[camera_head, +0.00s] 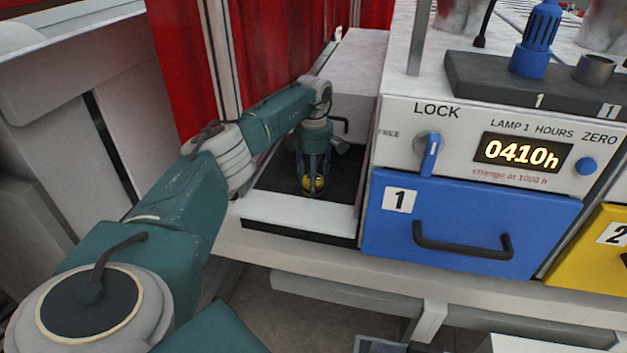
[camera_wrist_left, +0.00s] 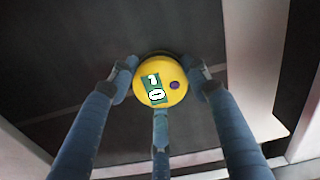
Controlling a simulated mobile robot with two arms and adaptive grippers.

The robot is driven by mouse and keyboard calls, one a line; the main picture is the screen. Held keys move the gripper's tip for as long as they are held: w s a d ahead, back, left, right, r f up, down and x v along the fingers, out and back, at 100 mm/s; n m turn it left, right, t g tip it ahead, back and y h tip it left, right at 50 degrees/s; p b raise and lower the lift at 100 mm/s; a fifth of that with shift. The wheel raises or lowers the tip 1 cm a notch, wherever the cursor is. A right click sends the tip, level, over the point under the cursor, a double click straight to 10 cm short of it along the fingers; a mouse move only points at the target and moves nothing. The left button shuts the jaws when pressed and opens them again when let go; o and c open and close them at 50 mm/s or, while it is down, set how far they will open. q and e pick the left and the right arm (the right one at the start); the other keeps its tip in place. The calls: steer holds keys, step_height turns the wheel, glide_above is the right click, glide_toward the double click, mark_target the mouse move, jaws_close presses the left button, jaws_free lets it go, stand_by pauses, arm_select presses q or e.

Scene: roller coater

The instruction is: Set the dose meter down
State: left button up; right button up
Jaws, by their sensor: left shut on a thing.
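The dose meter is a small yellow round body with a green label and a purple dot, seen in the left wrist view (camera_wrist_left: 176,94). In the head view the dose meter (camera_head: 316,184) shows as a bit of yellow low between the fingers. My left gripper (camera_head: 312,186) is shut on it, and in the wrist view the blue fingers (camera_wrist_left: 165,100) close around it. It is over the dark floor of a white-edged tray (camera_head: 345,218). I cannot tell whether the meter touches that dark surface. My right gripper is not in view.
A blue drawer front (camera_head: 460,215) marked 1 with a black handle stands right of the tray. Above it are a LOCK switch (camera_head: 429,155) and a display (camera_head: 520,152) reading 0410h. A yellow drawer (camera_head: 590,255) is further right. Red curtains (camera_head: 270,45) hang behind the arm.

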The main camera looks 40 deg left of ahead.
arm_select(q)
steer(key=o, duration=1.3)
steer(key=shift+f, duration=0.15)
steer(key=shift+r, duration=0.45)
step_height(320, 180, up, 12)
steer(key=shift+f+b, duration=0.25)
steer(key=shift+b, duration=0.7)
